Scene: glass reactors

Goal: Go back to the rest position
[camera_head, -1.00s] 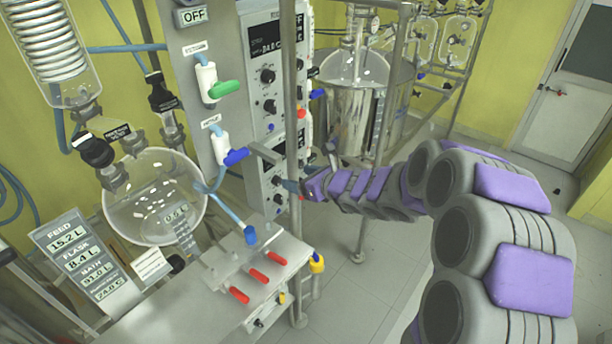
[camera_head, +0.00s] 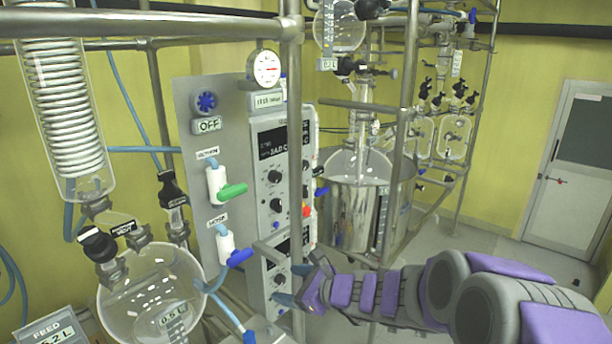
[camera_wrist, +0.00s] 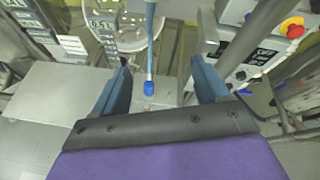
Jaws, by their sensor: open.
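My gripper (camera_head: 300,280) is at the end of my grey and purple arm, in front of the lower control unit. In the wrist view its two blue fingers (camera_wrist: 164,85) stand wide apart with nothing between them. Beyond the fingers, a blue hose ends in a blue fitting (camera_wrist: 150,88) above a metal surface. In the head view the arm comes in from the lower right. The gripper appears close to the vertical steel post (camera_head: 296,160); I cannot tell whether they touch.
A valve panel with green (camera_head: 233,190) and blue (camera_head: 240,257) handles stands left of my gripper. A round glass flask (camera_head: 150,290) is at the lower left. A steel vessel (camera_head: 350,215) stands behind. Open floor lies toward the white door (camera_head: 570,170).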

